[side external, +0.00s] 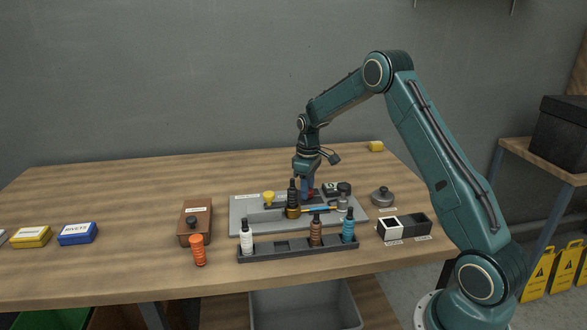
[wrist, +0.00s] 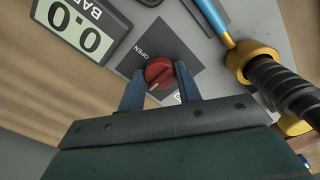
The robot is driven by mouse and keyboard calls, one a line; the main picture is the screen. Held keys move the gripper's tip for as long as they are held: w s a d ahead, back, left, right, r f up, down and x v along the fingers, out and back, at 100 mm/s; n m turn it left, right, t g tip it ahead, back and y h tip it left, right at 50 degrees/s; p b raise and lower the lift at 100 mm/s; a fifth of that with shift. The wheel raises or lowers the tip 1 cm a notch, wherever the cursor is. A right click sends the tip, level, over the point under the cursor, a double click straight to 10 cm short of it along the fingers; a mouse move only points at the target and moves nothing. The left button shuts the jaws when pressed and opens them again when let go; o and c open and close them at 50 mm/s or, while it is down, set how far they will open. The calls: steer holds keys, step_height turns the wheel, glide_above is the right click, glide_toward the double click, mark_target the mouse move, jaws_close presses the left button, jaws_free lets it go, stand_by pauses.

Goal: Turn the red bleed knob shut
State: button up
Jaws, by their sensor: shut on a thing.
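The red bleed knob (wrist: 159,72) shows in the wrist view on a dark square plate (wrist: 168,47) marked OPEN; the plate's other label is mostly hidden. A pale line on the knob points down and left in that view. My gripper (wrist: 159,82) is shut on the knob, one blue finger on each side. In the side view my gripper (side external: 305,187) reaches down to the grey panel (side external: 243,206), where only a little of the red knob (side external: 310,192) shows behind the bottles and fittings.
A gauge reading 0.0 (wrist: 75,25) lies left of the knob in the wrist view. A blue hose with brass fitting (wrist: 241,55) lies to the right. The back left table is clear.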

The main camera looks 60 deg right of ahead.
steer(key=o, duration=1)
steer(key=shift+r, duration=0.15)
step_height(320, 180, up, 14)
steer(key=shift+f, duration=0.2)
